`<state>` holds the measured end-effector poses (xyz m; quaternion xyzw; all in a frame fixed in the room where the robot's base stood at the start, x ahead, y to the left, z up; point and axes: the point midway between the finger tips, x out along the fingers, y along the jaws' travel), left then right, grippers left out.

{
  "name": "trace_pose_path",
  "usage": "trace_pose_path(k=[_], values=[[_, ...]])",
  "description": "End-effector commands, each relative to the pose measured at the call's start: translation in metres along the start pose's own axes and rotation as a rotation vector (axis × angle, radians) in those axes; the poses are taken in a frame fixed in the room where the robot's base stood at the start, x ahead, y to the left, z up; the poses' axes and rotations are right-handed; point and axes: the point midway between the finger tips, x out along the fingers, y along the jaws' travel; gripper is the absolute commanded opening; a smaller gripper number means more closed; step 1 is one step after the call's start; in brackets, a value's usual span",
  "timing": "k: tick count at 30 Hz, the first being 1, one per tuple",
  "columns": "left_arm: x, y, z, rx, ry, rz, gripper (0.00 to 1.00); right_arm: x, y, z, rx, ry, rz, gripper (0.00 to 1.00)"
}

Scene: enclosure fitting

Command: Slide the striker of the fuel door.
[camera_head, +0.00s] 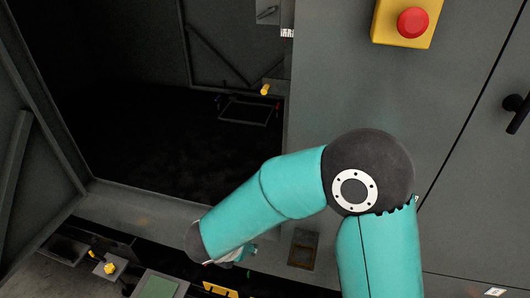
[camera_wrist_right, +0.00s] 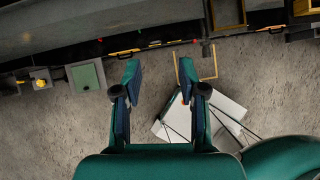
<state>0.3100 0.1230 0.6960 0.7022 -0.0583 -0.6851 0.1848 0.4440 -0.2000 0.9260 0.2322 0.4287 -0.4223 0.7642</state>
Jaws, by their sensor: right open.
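I cannot tell for certain which part is the fuel door's striker. A small recessed brown-framed plate (camera_head: 303,250) sits low on the grey cabinet, just right of my right forearm. A green square panel (camera_head: 158,287) lies at the bottom left, and it also shows in the right wrist view (camera_wrist_right: 87,76). My right gripper (camera_wrist_right: 160,72) is open and empty, its two fingers apart over the floor and below the cabinet's lower edge. In the head view my right arm mostly hides it. My left gripper is not in view.
A red emergency button (camera_head: 413,22) on a yellow box is at the top right. A black door handle (camera_head: 516,113) is at the right edge. A dark open compartment (camera_head: 150,130) is at the left. A white box (camera_wrist_right: 205,120) lies on the floor (camera_wrist_right: 60,130).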

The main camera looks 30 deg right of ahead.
Motion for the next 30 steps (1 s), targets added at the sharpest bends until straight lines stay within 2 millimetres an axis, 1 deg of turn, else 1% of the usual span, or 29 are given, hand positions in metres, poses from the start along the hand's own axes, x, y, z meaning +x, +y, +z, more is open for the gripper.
trace_pose_path(k=[1, 2, 3, 5, 6, 9, 12, 15, 17, 20, 23, 30], values=[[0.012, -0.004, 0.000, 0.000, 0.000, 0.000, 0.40, -0.024, 0.017, 0.038, -0.098, -0.176, 0.058, 0.41], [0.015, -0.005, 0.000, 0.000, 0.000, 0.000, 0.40, -0.042, 0.023, 0.061, -0.151, -0.285, 0.075, 0.41], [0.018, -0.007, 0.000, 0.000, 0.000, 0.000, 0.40, -0.069, 0.029, 0.090, -0.203, -0.422, 0.089, 0.41], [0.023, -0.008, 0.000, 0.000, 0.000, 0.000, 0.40, -0.110, 0.034, 0.127, -0.248, -0.605, 0.094, 0.41], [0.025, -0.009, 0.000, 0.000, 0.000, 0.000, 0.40, -0.135, 0.033, 0.146, -0.261, -0.706, 0.089, 0.41], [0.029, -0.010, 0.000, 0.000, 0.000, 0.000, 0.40, -0.186, 0.027, 0.177, -0.264, -0.890, 0.068, 0.41], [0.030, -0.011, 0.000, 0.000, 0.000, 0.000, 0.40, -0.215, 0.019, 0.193, -0.251, -0.990, 0.045, 0.41], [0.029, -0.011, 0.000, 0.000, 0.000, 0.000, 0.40, -0.226, 0.016, 0.202, -0.243, -1.028, 0.034, 0.41], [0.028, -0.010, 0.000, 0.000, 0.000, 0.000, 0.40, -0.225, 0.017, 0.207, -0.242, -1.033, 0.031, 0.41], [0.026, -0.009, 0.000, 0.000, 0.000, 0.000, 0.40, -0.218, 0.018, 0.218, -0.243, -1.031, 0.029, 0.41], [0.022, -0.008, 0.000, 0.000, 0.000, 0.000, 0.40, -0.209, 0.020, 0.233, -0.243, -1.029, 0.027, 0.41], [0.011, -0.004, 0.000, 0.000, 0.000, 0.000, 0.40, -0.181, 0.027, 0.277, -0.244, -1.027, 0.027, 0.41]])
